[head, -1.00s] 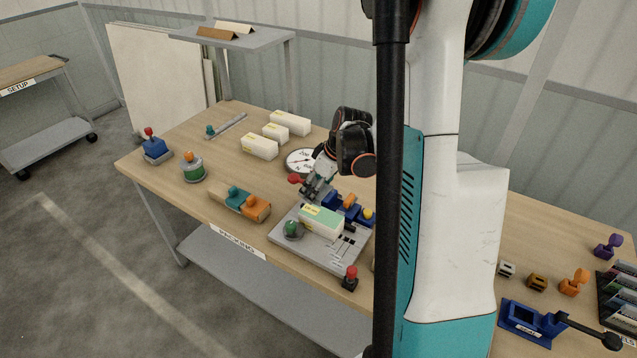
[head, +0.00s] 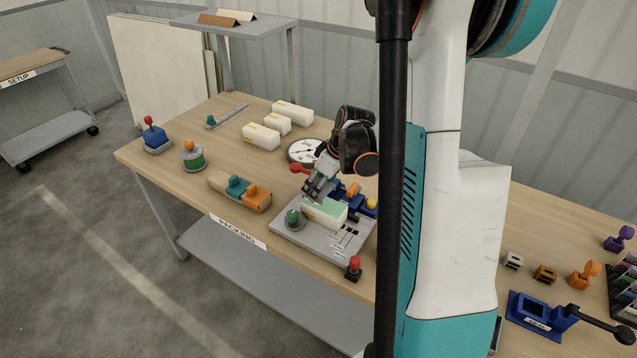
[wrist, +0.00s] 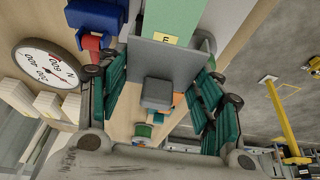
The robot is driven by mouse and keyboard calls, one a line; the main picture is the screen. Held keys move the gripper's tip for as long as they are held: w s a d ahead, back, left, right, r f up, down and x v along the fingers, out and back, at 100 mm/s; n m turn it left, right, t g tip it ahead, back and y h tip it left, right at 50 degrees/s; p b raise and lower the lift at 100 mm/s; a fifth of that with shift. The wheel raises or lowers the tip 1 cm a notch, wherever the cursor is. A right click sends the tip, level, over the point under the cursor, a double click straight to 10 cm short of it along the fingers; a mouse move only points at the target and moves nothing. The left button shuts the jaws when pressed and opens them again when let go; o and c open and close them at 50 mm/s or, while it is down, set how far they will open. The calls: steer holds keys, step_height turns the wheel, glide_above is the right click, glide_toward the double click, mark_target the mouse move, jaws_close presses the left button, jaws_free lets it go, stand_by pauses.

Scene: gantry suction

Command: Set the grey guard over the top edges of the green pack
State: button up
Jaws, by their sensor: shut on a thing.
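The green pack (head: 333,211) is a pale block with a green top, lying on a grey fixture plate on the table. Its green top with a yellow label also shows in the wrist view (wrist: 172,22). My gripper (head: 318,190) is just above the pack's left part. In the wrist view its teal-lined fingers (wrist: 160,88) stand either side of the grey guard's block-shaped grip. The guard's flat grey face (wrist: 166,54) covers part of the green top. I cannot tell whether the guard touches the pack; in the head view my fingers largely hide it.
The fixture plate (head: 300,245) carries a green knob (head: 292,216) at the pack's left. A blue device (head: 352,197) stands close behind the pack. A red-topped button (head: 354,268) is at the front. A round dial (head: 303,151) and white boxes (head: 262,137) lie farther back.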

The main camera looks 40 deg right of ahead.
mark_target(319, 197)
steer(key=shift+f+b, duration=0.55)
steer(key=shift+f, duration=0.35)
steer(key=shift+f+b, duration=1.65)
steer(key=shift+b, duration=0.1)
stand_by(1.4)
steer(key=o, duration=1)
steer(key=shift+c, duration=0.2)
steer(key=v, duration=1.2)
steer(key=shift+w, duration=0.1)
